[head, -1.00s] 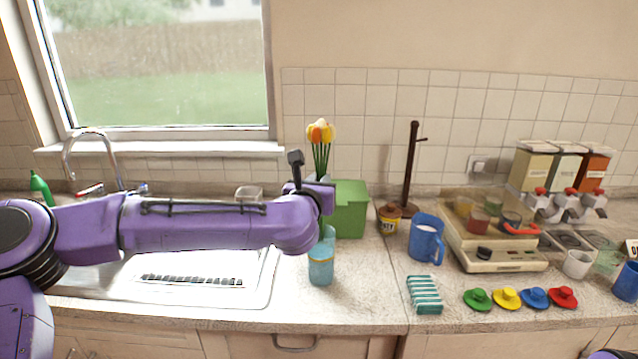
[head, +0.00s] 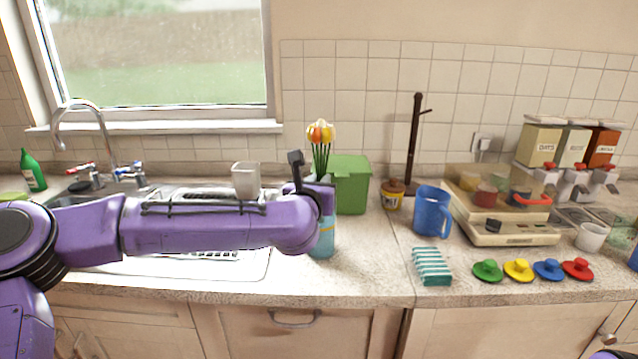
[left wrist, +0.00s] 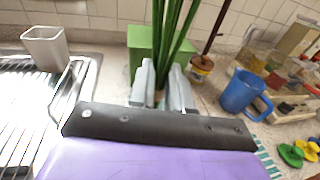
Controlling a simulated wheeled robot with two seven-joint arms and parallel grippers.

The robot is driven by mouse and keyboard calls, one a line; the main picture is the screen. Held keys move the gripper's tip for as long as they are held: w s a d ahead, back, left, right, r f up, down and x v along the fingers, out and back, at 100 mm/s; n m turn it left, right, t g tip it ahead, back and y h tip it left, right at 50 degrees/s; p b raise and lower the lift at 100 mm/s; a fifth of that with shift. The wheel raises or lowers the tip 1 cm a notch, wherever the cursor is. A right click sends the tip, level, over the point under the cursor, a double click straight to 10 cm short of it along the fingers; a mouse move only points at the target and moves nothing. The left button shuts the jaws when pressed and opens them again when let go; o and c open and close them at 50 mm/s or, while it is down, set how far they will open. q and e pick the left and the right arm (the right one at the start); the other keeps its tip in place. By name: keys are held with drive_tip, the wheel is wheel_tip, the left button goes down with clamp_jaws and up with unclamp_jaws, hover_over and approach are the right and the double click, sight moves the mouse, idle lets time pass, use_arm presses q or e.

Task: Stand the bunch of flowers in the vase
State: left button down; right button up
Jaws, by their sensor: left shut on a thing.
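The bunch of flowers (head: 320,134), with orange, yellow and white heads on green stems, stands upright in my left gripper (head: 318,184). The stems also show in the left wrist view (left wrist: 172,45), between the grey fingers of my left gripper (left wrist: 163,92), which is shut on them. The light blue vase (head: 322,241) with a yellow band stands on the counter below the gripper in the head view. My arm hides its upper part. The stem ends are hidden, so I cannot tell whether they are inside the vase. My right gripper is out of view.
A green box (head: 351,190) stands close behind the vase. A pale cup (head: 246,181) is by the sink, left of the flowers. A blue mug (head: 432,212), a jar (head: 392,196) and a striped sponge-like block (head: 431,267) are to the right. The counter before the vase is clear.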

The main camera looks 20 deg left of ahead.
use_arm(q)
drive_tip(key=c, duration=1)
unclamp_jaws()
drive_tip(key=shift+s+f, duration=0.1)
drive_tip(key=s+b, duration=0.1)
drive_tip(key=s, duration=0.6)
drive_tip(key=s+b, duration=0.1)
drive_tip(key=s, duration=0.2)
drive_tip(key=shift+s+d+r+b, duration=0.2)
drive_tip(key=shift+d+r+b, duration=0.1)
drive_tip(key=shift+d+r, duration=0.1)
